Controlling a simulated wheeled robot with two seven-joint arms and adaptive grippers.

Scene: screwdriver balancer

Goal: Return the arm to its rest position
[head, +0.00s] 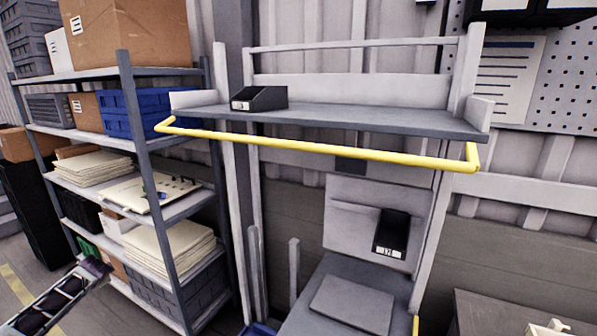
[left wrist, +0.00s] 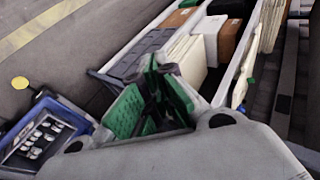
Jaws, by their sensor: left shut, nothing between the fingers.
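My left arm comes in at the bottom left of the head view, low in front of the shelving rack. Its gripper (head: 96,268) is at the rack's lower left, apart from the workstation. In the left wrist view the left gripper (left wrist: 160,72) shows as dark fingers close together beyond the grey wrist housing. It is shut and I see nothing held in it. Green grid-textured parts show around the fingers. My right gripper is not in view.
The rack (head: 137,135) holds boxes, blue crates and paper stacks. A workstation with a yellow rail (head: 320,153) stands to its right, with a black bin (head: 259,98) on its shelf and another bin (head: 391,233) below. A blue crate (left wrist: 48,133) shows in the wrist view. Open floor (left wrist: 70,45) lies beyond.

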